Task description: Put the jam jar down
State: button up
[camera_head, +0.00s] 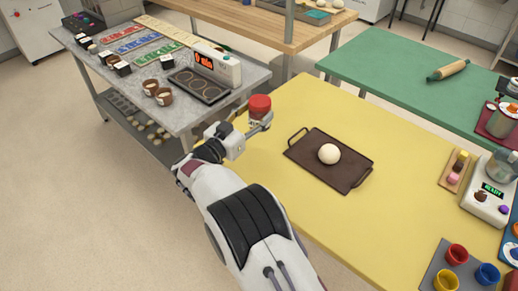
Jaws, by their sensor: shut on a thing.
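The jam jar (260,106) has a red lid and shows in the head view near the left corner of the yellow table. My gripper (258,122) is shut on it, with the fingers around its lower part. The jar looks upright. Its lower body is partly hidden by the gripper, and I cannot tell whether its base touches the table.
A dark tray (309,172) with a white dough ball (329,154) lies on the yellow table (400,215), right of my gripper. The grey counter (180,118) with cups stands left. A scale (489,197) and coloured cups (457,254) stand at right. Table room is free around the tray.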

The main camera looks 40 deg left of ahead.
jog(key=shift+a, duration=0.15)
jog(key=shift+f, duration=0.1)
jog(key=shift+f, duration=3.1)
jog(key=shift+f, duration=0.1)
jog(key=shift+f, duration=1.75)
jog(key=shift+f, duration=0.15)
jog(key=o, duration=1.5)
jog(key=shift+f, duration=0.1)
